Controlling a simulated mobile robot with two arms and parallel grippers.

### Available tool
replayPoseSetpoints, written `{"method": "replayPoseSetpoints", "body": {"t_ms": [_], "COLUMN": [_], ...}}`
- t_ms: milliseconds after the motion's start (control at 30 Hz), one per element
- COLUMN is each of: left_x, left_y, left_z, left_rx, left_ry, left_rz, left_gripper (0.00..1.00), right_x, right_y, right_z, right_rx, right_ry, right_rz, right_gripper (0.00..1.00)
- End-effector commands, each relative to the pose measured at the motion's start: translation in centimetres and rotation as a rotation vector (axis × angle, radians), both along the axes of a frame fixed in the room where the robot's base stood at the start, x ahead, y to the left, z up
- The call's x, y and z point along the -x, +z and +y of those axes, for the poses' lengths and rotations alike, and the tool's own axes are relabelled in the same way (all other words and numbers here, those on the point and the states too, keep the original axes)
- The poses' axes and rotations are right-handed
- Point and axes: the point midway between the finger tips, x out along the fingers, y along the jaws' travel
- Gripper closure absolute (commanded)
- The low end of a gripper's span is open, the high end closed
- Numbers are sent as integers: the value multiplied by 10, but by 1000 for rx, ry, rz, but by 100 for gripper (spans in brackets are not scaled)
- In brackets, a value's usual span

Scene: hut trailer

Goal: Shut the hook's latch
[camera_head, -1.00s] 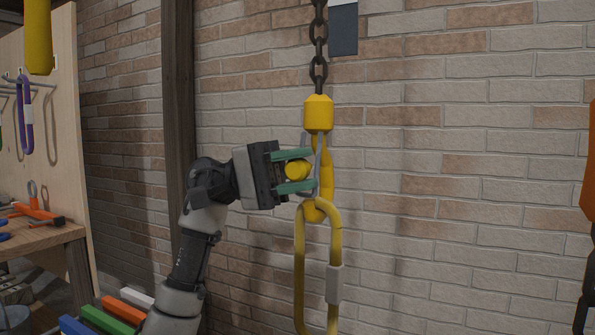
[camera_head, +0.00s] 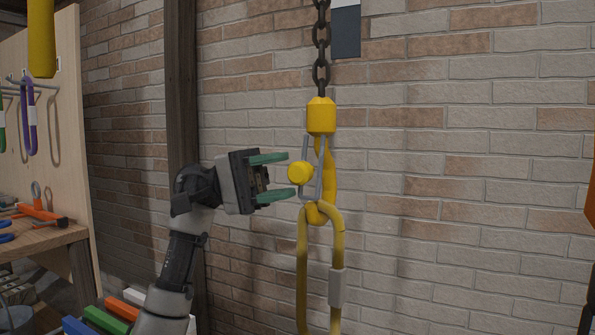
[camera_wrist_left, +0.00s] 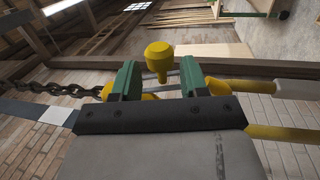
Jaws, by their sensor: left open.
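A yellow hook (camera_head: 329,172) hangs from a dark chain below a yellow collar (camera_head: 321,116). Its latch (camera_head: 319,182) is thin grey bars running down from below the collar, with a round yellow knob (camera_head: 300,172) on the left side. Whether the latch meets the hook's tip I cannot tell. A yellow carabiner (camera_head: 302,262) hangs in the hook's bottom. My left gripper (camera_head: 279,174) is open and empty, just left of the knob, its green fingers pointing toward it. In the left wrist view the knob (camera_wrist_left: 158,56) shows between the spread fingers.
A brick wall (camera_head: 470,190) stands behind the hook. At left, a pegboard (camera_head: 66,120) holds a purple carabiner (camera_head: 31,125) above a bench with tools. An orange object (camera_head: 590,190) shows at the right edge. Space right of the hook is clear.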

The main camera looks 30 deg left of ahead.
Motion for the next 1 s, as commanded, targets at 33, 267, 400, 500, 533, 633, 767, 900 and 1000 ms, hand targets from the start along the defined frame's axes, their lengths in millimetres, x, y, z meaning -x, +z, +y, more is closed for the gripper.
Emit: {"method": "replayPoseSetpoints", "body": {"t_ms": [33,267,400,500,533,633,767,900,1000], "left_x": [0,0,0,0,0,0,0,0,0], "left_y": [-1,-9,-12,-13,-13,-13,-13,-13,-13], "left_z": [11,51,62,65,66,65,65,65,65], "left_rx": [1,2,1,1,1,1,1,1,1], "left_ry": [4,3,1,0,-1,-1,-1,0,0], "left_rz": [3,2,-1,-1,-1,-1,-1,-1,-1], "left_gripper": [56,56,56,56,56,56,56,56,56], "right_x": [1,5,7,7,7,7,7,7,7], "right_y": [-1,-13,-17,-19,-19,-19,-19,-19,-18], "right_z": [-1,-4,-5,-5,-5,-5,-5,-5,-5], "right_rx": [6,30,37,39,39,39,39,39,39], "right_ry": [-1,-7,-9,-10,-10,-10,-10,-10,-10], "right_rz": [21,117,148,155,156,156,155,155,154], "right_gripper": [50,50,50,50,50,50,50,50,50]}}
